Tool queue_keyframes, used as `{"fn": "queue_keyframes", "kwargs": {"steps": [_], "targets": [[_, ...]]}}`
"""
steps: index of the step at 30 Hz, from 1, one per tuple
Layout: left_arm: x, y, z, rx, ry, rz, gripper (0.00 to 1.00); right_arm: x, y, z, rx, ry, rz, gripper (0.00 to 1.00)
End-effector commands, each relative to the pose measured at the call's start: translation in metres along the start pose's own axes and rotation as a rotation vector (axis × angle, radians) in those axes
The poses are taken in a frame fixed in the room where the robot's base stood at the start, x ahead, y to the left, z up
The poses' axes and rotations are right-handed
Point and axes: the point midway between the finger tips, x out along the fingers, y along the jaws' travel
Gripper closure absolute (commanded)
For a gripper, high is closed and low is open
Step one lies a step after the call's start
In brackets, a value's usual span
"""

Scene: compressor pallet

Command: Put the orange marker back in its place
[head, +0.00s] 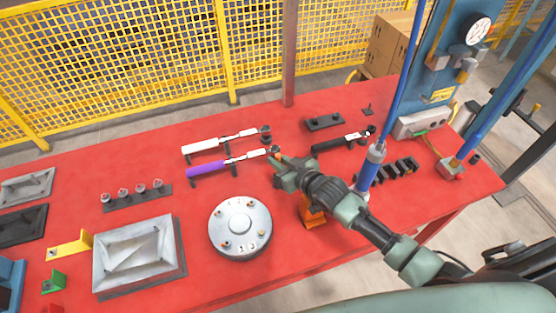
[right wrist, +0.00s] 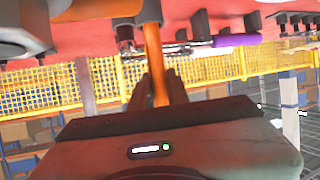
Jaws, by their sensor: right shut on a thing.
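My right gripper (head: 284,166) is above the red table, beside the heads of the purple-handled and white-handled tools. In the right wrist view its dark fingers (right wrist: 162,88) are shut on the orange marker (right wrist: 153,55), a long thin orange stick pointing out from between them. In the head view only a small orange end of the marker (head: 277,155) shows at the gripper's tip. I cannot tell which spot is the marker's own place. My left gripper is in neither view.
The purple-handled tool (head: 207,169) and white-handled tool (head: 203,145) lie on supports close to the gripper. A round metal flange (head: 240,225) sits in front. A yellow fence (head: 150,60) is behind.

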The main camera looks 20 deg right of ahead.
Motion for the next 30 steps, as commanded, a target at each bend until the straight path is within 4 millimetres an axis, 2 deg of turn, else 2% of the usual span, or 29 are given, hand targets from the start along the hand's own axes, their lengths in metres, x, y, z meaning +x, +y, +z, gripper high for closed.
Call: {"fn": "queue_keyframes", "kwargs": {"steps": [15,16,18,30], "targets": [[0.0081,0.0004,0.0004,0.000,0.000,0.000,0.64,0.0044,0.0000,0.0103,0.000,0.000,0.000,1.00],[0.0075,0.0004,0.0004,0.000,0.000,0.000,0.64,0.0042,0.0000,0.0096,0.000,0.000,0.000,0.78],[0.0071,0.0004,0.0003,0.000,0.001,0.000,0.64,0.0040,0.0000,0.0093,0.000,0.000,0.000,0.59],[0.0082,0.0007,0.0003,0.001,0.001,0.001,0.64,-0.0009,0.0000,0.0104,0.000,0.000,0.000,0.59]]}}
